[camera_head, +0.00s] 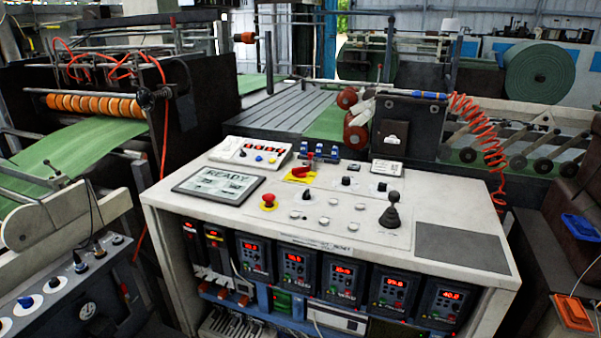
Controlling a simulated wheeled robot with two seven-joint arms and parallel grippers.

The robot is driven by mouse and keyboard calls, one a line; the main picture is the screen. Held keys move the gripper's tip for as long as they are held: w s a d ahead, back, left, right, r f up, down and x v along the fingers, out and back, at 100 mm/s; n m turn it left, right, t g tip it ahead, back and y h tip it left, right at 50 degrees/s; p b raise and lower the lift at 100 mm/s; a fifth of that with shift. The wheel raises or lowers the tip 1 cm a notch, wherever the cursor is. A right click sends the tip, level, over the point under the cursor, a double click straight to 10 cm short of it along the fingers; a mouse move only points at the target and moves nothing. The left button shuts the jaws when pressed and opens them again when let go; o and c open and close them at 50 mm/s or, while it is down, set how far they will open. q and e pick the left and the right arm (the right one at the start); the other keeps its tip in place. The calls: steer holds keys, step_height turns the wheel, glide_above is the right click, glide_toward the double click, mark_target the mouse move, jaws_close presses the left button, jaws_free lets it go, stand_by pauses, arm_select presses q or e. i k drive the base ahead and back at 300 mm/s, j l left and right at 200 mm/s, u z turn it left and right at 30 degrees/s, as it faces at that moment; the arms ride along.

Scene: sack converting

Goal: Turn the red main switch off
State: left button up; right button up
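A red rotary switch (308,162) with a raised handle stands on a yellow plate (297,178) towards the back middle of the white control console (170,196). It is the thing that looks most like the red main switch; its exact turn position is too small to tell. In front of it and to the left is a red mushroom button (268,199) on a yellow ring. Neither of my grippers is in view, and nothing touches the switch.
On the console stand a black joystick (391,212), a display panel (219,185) reading READY, a sloped button box (250,152) and small knobs. A black box (408,125) with a coiled red hose (478,128) rises behind. Lit controllers (342,281) fill the front shelf.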

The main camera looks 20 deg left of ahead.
mark_target(299, 172)
steer(key=i+j+u, duration=0.1)
steer(key=j, duration=0.35)
steer(key=i+j+u, duration=0.1)
steer(key=i+j, duration=0.2)
steer(key=i+j+u, duration=0.1)
steer(key=i+j, duration=0.15)
steer(key=j, duration=0.25)
